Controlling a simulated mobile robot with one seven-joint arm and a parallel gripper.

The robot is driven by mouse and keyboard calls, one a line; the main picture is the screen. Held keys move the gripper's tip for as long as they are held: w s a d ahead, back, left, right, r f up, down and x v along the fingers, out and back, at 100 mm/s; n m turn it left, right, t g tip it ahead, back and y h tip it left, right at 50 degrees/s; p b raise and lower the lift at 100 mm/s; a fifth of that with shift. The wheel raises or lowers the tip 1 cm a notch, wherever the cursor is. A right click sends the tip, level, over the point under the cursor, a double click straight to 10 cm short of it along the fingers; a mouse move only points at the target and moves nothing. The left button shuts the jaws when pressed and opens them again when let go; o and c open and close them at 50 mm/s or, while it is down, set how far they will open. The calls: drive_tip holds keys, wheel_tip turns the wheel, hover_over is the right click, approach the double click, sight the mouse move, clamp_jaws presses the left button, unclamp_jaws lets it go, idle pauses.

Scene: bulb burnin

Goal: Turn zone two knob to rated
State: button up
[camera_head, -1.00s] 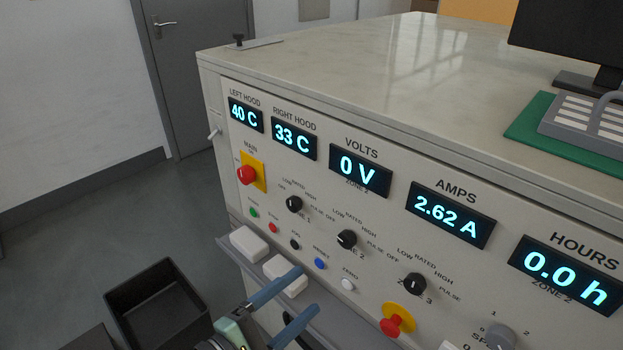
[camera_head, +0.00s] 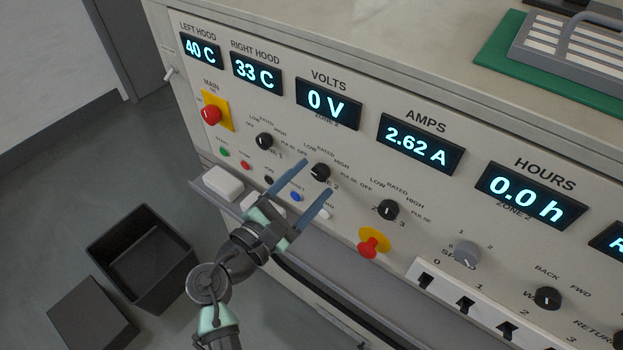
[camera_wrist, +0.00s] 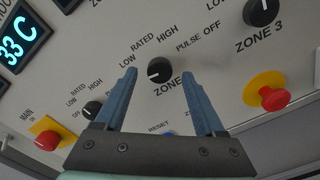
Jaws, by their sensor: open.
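The zone two knob (camera_head: 320,172) is a small round black knob with a light pointer mark on the sloping panel, ringed by OFF, LOW, RATED, HIGH and PULSE labels. In the wrist view the knob (camera_wrist: 159,70) lies between the blue fingertips, a little beyond them, its light mark pointing to the left, away from RATED. My gripper (camera_head: 317,178) is open, its two blue fingers reaching toward the knob from below. In the wrist view my gripper (camera_wrist: 158,75) shows an empty gap. Whether the fingertips touch the panel cannot be told.
The zone one knob (camera_head: 265,141) and zone three knob (camera_head: 387,210) flank it. A red emergency button (camera_head: 372,245) on yellow sits lower right, a red main switch (camera_head: 210,114) at left. Small push buttons, including a blue one (camera_head: 296,196), lie just below. A black bin (camera_head: 113,247) stands on the floor.

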drive_tip(key=shift+w+d, duration=0.3)
drive_tip(key=shift+w, duration=0.15)
clamp_jaws()
